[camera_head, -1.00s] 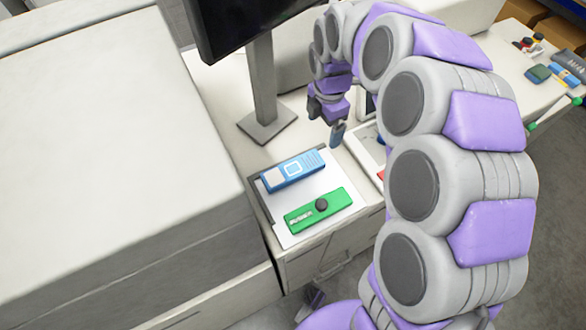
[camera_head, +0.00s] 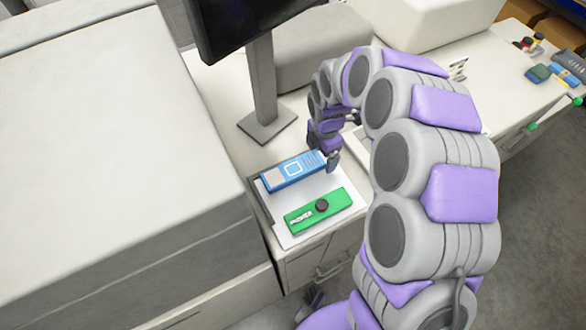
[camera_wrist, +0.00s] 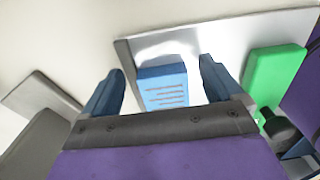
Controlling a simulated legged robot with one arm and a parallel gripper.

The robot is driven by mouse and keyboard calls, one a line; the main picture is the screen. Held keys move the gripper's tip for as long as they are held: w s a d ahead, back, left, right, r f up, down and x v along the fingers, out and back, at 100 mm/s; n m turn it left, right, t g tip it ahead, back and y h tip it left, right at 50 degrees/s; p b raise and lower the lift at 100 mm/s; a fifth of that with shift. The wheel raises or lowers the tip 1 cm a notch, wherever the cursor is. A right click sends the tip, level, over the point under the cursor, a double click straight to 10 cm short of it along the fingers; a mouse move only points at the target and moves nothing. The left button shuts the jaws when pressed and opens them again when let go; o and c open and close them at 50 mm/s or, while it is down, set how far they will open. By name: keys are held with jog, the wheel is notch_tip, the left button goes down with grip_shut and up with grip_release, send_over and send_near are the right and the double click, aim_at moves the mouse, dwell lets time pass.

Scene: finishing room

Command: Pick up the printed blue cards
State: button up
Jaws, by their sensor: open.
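The blue cards (camera_head: 293,171) lie as a flat blue block with a white square mark on a white tray (camera_head: 333,222) on the desk. In the wrist view the end of the blue cards (camera_wrist: 163,88) shows between my two fingers, with printed lines on it. My gripper (camera_head: 332,160) is at the right end of the blue cards in the head view. In the wrist view my gripper (camera_wrist: 158,88) is open, one finger to each side of the cards, with gaps visible. The cards' near part is hidden behind the gripper body.
A green block (camera_head: 318,210) with a dark round knob lies beside the cards on the same tray; it is right of my fingers in the wrist view (camera_wrist: 272,78). A monitor stand (camera_head: 266,125) rises behind the tray. A big pale cabinet (camera_head: 110,150) fills the left.

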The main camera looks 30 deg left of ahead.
jog(key=c, duration=1.4)
